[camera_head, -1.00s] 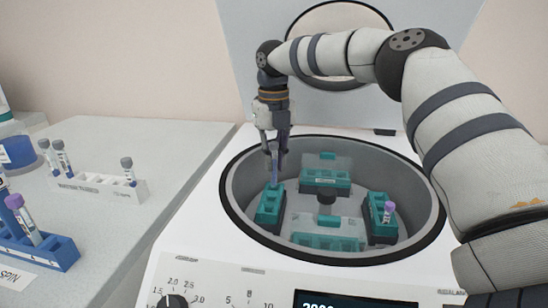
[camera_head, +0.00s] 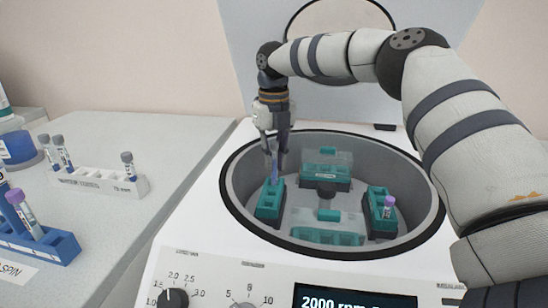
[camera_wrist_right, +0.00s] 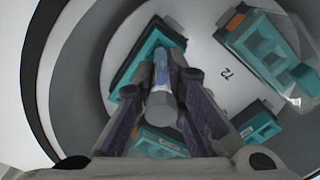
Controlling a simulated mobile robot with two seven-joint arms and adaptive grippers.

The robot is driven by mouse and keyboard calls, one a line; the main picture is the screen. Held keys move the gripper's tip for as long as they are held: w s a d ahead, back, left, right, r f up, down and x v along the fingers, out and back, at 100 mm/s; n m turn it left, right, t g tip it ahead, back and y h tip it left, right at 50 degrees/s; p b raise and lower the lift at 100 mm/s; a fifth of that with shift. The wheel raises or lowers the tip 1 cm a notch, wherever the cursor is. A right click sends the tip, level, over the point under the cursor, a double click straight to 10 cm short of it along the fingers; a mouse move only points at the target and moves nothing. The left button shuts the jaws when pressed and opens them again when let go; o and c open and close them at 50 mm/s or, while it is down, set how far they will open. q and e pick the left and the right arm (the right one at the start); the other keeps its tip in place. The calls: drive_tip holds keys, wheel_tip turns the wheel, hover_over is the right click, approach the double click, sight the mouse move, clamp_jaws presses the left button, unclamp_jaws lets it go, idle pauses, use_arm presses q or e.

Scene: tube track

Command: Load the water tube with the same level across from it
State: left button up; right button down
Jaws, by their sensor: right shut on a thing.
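My right gripper (camera_head: 272,147) is shut on a grey-capped water tube (camera_head: 274,168) over the left teal bucket (camera_head: 269,210) of the centrifuge. The tube is upright and its lower end is at the bucket's top; I cannot tell how deep it sits. In the wrist view the tube's grey cap (camera_wrist_right: 162,107) shows between the fingers, with the teal bucket (camera_wrist_right: 133,72) beyond. The right teal bucket (camera_head: 381,222), across from it, holds a purple-capped tube (camera_head: 389,205). My left gripper is out of view.
The bowl's dark rim (camera_head: 437,220) surrounds the buckets. Two more buckets, back (camera_head: 325,172) and front (camera_head: 326,237), have clear covers. On the left bench, a white rack (camera_head: 105,184) holds several grey-capped tubes and a blue rack (camera_head: 55,247) holds purple-capped ones.

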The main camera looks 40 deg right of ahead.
sight(274, 143)
drive_tip(key=shift+f, duration=0.15)
drive_tip(key=shift+f, duration=1.4)
drive_tip(key=shift+f, duration=0.15)
drive_tip(key=c, duration=1.6)
unclamp_jaws()
wheel_tip(274, 143, up, 8)
drive_tip(key=shift+f, duration=0.2)
